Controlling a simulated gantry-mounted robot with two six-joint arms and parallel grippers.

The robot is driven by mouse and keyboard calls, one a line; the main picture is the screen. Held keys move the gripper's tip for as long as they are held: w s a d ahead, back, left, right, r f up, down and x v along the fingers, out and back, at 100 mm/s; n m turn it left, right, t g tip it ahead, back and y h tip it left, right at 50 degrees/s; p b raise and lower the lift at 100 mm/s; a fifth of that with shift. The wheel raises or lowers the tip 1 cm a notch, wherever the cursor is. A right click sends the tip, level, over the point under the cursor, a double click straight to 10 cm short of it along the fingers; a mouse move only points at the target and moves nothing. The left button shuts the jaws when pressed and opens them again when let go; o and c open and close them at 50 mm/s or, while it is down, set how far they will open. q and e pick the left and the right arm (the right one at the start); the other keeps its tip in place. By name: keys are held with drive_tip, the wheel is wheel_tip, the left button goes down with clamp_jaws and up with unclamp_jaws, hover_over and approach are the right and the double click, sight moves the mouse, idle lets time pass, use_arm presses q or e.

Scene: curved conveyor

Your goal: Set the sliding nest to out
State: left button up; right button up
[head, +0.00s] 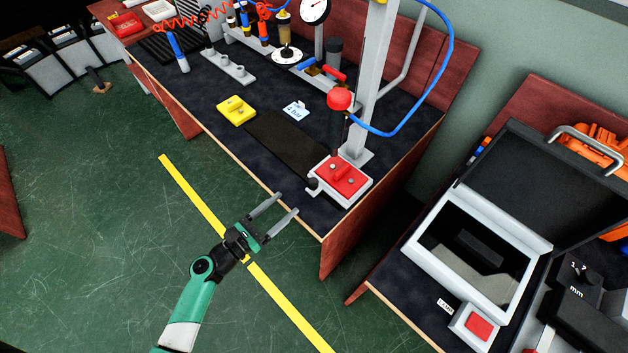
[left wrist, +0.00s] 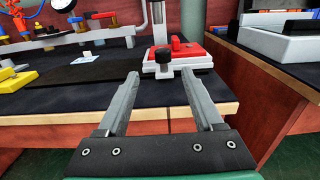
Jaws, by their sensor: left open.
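The sliding nest is a red block (head: 342,175) on a white base (head: 350,198) at the foot of the grey press column, near the bench's front edge. A black knob (head: 313,184) sticks out at its front left. In the left wrist view the red block (left wrist: 185,50) and black knob (left wrist: 164,56) show straight ahead. My left gripper (head: 288,202) is open and empty, just off the bench's front edge. Its fingertips (left wrist: 160,80) point toward the knob and are apart from it. My right gripper is in neither view.
The press column (head: 368,80) with a red ball-ended handle (head: 340,99) rises by the nest. A yellow block (head: 236,110), a dark mat (head: 285,142) and a small card (head: 295,109) lie to its left. Another bench with an open case (head: 480,250) stands at right.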

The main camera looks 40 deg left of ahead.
sight(309, 187)
use_arm(q)
drive_tip(key=w, duration=0.3)
drive_tip(key=w+b, duration=0.1)
drive_tip(key=w, duration=0.3)
drive_tip(key=w+b, duration=0.1)
drive_tip(key=w, duration=0.3)
drive_tip(key=shift+w+d, duration=0.2)
drive_tip(key=shift+d, duration=0.05)
clamp_jaws()
idle(0.8)
